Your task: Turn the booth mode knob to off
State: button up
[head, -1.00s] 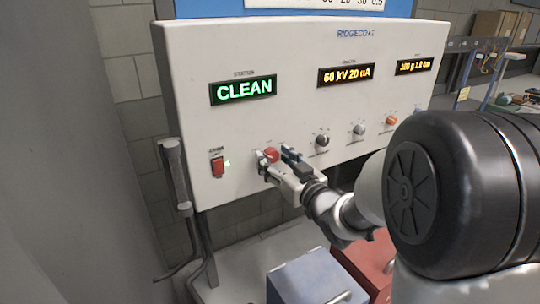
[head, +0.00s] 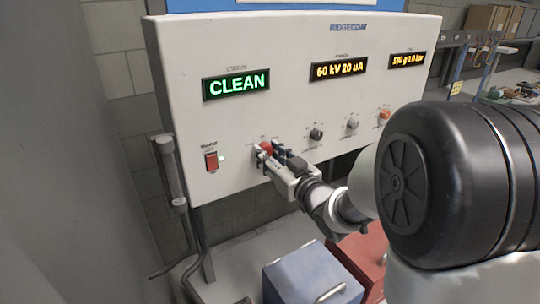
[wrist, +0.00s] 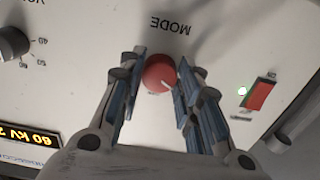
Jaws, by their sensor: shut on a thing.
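The red round mode knob (head: 265,147) is on the white control panel, under the green display (head: 236,84) that reads CLEAN. Most position labels around the knob are hidden or too small to read.
A red rocker switch (head: 211,161) with a lit green lamp is left of the knob. A black knob (head: 316,134), a grey knob (head: 352,123) and an orange knob (head: 384,114) are to the right. Blue and red boxes stand below the panel.

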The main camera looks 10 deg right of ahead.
jog(key=shift+m, duration=0.3)
jog(key=m+p, duration=0.4)
jog(key=m, duration=0.7)
jog(key=shift+r, duration=0.1)
dwell(0.4)
jog(key=o, duration=1)
jog(key=shift+o, duration=0.2)
